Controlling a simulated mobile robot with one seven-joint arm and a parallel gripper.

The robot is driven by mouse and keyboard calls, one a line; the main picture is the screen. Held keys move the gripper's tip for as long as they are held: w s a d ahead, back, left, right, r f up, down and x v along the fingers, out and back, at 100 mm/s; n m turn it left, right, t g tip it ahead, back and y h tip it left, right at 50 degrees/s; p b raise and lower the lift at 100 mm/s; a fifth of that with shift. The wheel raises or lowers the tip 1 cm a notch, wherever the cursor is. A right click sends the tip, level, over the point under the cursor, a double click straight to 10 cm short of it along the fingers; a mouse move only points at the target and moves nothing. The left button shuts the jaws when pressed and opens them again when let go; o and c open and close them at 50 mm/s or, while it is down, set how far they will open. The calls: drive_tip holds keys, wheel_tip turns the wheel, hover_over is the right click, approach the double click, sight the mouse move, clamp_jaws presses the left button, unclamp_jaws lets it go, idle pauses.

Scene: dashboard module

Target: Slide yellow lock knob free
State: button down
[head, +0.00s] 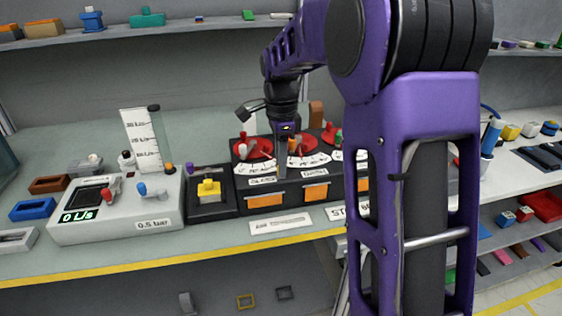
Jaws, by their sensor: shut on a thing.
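A yellow knob (208,189) stands on a black base (210,209), between the grey pressure box and the black dial module. My gripper (281,174) points down to the right of this knob, apart from it. It is in front of the black dial module (242,186), between the left and middle dials. Its grey fingers look shut. What is between them is too small and hidden to make out. A purple piece (205,169) lies behind the yellow knob.
The grey box (110,219) with a display, a red valve and a blue valve stands at left. The module has red dials (256,148) and orange-fronted labels (264,200). A white label plate (280,222) lies in front. My arm hides the right of the module.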

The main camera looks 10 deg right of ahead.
drive_tip(key=shift+d+p, duration=0.5)
drive_tip(key=shift+d, duration=1.75)
drive_tip(key=c, duration=0.7)
unclamp_jaws()
drive_tip(key=shift+d, duration=0.1)
drive_tip(key=shift+c, duration=0.2)
wheel_tip(320, 180, up, 18)
drive_tip(key=p, duration=0.3)
drive_tip(key=shift+f, duration=0.25)
